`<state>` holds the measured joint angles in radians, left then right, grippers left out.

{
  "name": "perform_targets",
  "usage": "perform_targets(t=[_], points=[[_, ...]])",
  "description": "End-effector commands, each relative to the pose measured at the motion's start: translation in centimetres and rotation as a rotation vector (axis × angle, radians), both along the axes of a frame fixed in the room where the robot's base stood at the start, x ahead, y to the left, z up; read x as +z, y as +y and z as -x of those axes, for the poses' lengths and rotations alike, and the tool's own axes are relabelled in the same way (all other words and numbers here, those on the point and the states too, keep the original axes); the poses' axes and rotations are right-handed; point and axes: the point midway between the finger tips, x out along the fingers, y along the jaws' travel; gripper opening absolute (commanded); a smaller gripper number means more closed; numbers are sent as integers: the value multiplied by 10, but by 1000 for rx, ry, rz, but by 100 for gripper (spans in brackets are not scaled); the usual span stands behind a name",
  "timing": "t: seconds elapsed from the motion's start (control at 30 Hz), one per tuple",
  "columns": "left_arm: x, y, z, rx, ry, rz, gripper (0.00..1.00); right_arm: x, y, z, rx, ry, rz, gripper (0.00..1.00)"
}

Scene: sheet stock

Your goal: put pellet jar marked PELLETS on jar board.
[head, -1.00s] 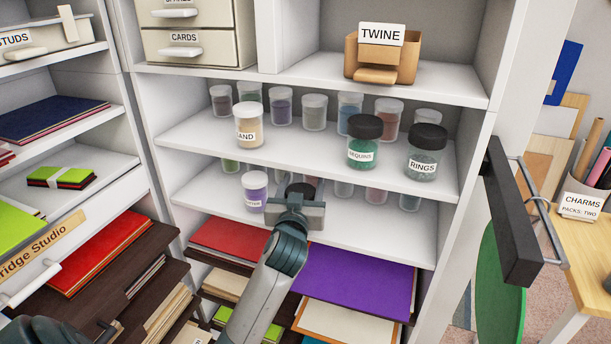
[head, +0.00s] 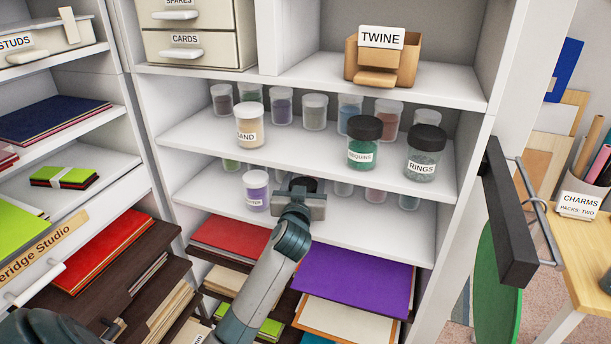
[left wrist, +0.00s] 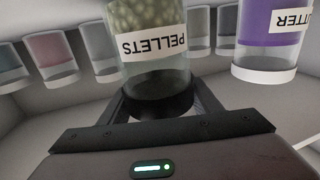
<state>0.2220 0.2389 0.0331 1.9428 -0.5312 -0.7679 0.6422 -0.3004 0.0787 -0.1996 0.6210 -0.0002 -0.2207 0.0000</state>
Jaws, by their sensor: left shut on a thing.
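The pellet jar marked PELLETS (left wrist: 152,50) is clear with speckled green-grey pellets and a dark lid. It appears upside down in the left wrist view. My left gripper (left wrist: 160,103) is shut on it around the lid end. In the head view my left gripper (head: 300,204) is at the lower jar shelf, and only the jar's dark lid (head: 304,183) shows beyond it; the rest is hidden. I cannot tell whether the jar touches the shelf. I cannot pick out a jar board. My right gripper is not in view.
A purple glitter jar (head: 256,192) stands close left of the held jar, with several jars behind. The shelf above (head: 300,152) holds sand (head: 250,125), sequins (head: 364,143) and rings (head: 426,153) jars. The lower shelf's right front (head: 390,236) is clear.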

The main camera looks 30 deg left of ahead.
Motion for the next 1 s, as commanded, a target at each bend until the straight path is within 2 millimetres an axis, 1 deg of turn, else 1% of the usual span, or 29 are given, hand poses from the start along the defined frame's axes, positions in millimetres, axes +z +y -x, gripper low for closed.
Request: perform_targets(t=[0.23, 0.37, 0.4, 0.43, 0.47, 0.73, 0.87, 1.0], points=[[0, 0, 0, 0, -1, 0, 12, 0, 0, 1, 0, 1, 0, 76], [-4, 0, 0, 0, -1, 0, 12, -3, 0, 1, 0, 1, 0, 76], [-3, 0, 0, 0, 0, 0, 67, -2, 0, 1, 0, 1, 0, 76], [-3, 0, 0, 0, 0, 0, 74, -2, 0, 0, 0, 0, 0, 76], [-3, 0, 0, 0, 0, 0, 76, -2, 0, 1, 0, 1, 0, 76], [-2, 0, 0, 0, 0, 0, 76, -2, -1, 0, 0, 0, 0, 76], [1, 0, 0, -1, 0, -1, 76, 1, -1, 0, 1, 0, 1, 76], [-2, -5, 10, -1, 0, 1, 76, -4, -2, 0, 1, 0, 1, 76]])
